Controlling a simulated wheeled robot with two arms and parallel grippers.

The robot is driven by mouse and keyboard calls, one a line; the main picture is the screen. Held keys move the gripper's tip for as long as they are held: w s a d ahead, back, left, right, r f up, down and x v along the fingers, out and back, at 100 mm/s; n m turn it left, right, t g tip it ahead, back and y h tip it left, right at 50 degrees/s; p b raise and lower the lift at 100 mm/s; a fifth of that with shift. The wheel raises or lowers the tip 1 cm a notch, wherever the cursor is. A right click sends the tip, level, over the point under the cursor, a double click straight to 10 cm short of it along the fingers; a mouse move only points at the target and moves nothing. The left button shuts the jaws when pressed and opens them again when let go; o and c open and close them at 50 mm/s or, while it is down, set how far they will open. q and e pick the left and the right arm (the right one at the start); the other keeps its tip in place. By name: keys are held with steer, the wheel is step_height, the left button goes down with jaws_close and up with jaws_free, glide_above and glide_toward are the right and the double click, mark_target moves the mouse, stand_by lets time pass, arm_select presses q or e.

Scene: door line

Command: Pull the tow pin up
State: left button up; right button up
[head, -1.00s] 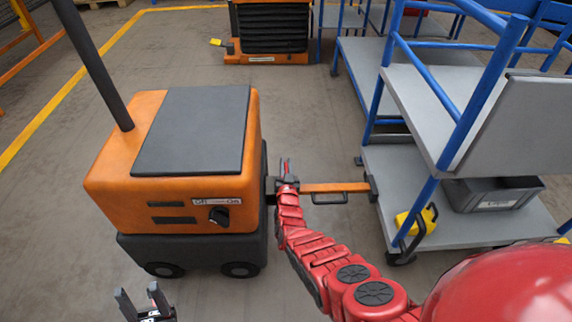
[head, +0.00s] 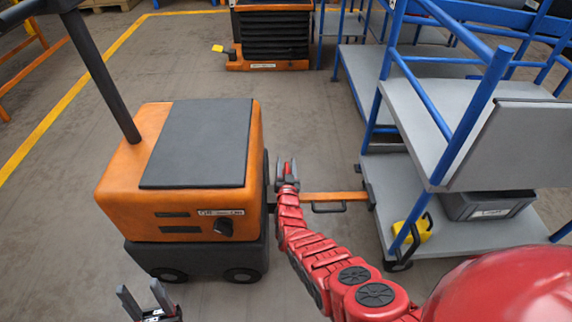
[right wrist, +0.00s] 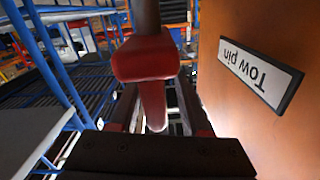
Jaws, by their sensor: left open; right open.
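The tow pin's red handle (right wrist: 145,62) shows in the right wrist view, on a dark shaft, beside an orange face with a "Tow pin" label (right wrist: 260,72) that appears upside down. My right gripper (right wrist: 158,108) is open, with the red piece between or just in front of its fingers; contact cannot be told. In the head view my right gripper (head: 287,174) is at the right side of the orange tug (head: 160,190), above the orange tow bar (head: 335,197). The pin's lower end is hidden. My left gripper (head: 146,296) is open and empty at the bottom.
The blue and grey trolley (head: 375,240) stands right of the tug, with a grey bin (head: 487,205) and a yellow item (head: 410,234) on its lower deck. Another orange machine (head: 272,35) stands behind. Floor left of the tug is clear.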

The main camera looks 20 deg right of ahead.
steer(key=shift+s+r+p, duration=0.15)
steer(key=shift+s+p, duration=0.15)
steer(key=shift+p, duration=0.15)
steer(key=p+v, duration=0.5)
steer(key=v, duration=0.1)
steer(key=shift+r, duration=0.15)
steer(key=p+v, duration=0.3)
steer(key=v, duration=0.7)
steer(key=shift+s+a+f, duration=0.2)
steer(key=shift+s+f, duration=0.05)
steer(key=shift+s, duration=0.1)
